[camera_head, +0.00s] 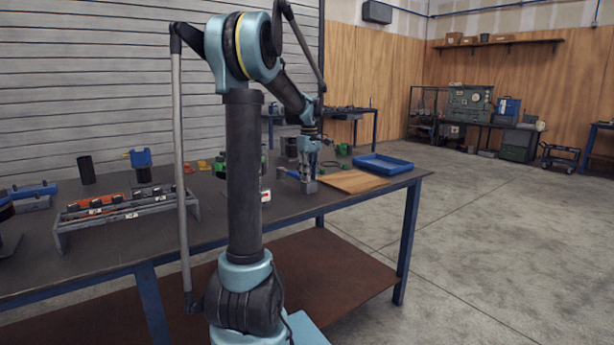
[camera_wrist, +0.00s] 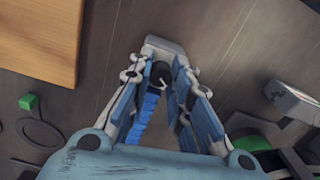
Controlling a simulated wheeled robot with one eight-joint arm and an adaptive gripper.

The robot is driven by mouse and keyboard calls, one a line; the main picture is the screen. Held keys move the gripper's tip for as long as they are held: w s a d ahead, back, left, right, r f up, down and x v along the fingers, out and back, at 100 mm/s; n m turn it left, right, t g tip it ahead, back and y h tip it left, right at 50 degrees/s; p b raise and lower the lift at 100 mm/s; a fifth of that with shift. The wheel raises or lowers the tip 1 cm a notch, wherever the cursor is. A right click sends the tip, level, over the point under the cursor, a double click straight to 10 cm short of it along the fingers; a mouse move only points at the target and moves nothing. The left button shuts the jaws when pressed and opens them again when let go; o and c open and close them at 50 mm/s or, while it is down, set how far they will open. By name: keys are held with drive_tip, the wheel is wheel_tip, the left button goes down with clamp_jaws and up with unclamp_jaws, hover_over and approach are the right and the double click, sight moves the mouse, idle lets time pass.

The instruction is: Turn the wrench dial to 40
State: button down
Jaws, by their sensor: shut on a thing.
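My gripper (camera_head: 309,186) points down over the dark workbench, left of the wooden board. In the wrist view my gripper (camera_wrist: 163,52) has its two blue-grey fingers close together at the tips. A dark round piece (camera_wrist: 160,74) shows between them, with a blue strip (camera_wrist: 148,112) below it. The fingers appear shut on this piece, but they hide most of it. I cannot make out a dial scale, a number or the wrench's full outline.
The wooden board (camera_head: 350,181) and a blue tray (camera_head: 383,164) lie to the right. A tool rack (camera_head: 127,208) stands on the left of the bench (camera_head: 100,252). A pale block (camera_wrist: 292,101) and green-and-black parts (camera_wrist: 250,142) lie close by in the wrist view.

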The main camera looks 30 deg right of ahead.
drive_tip(key=shift+m, duration=1.7)
drive_tip(key=c, duration=1.4)
unclamp_jaws()
drive_tip(key=shift+c, duration=0.2)
wheel_tip(320, 180, up, 12)
drive_tip(key=shift+w, duration=0.1)
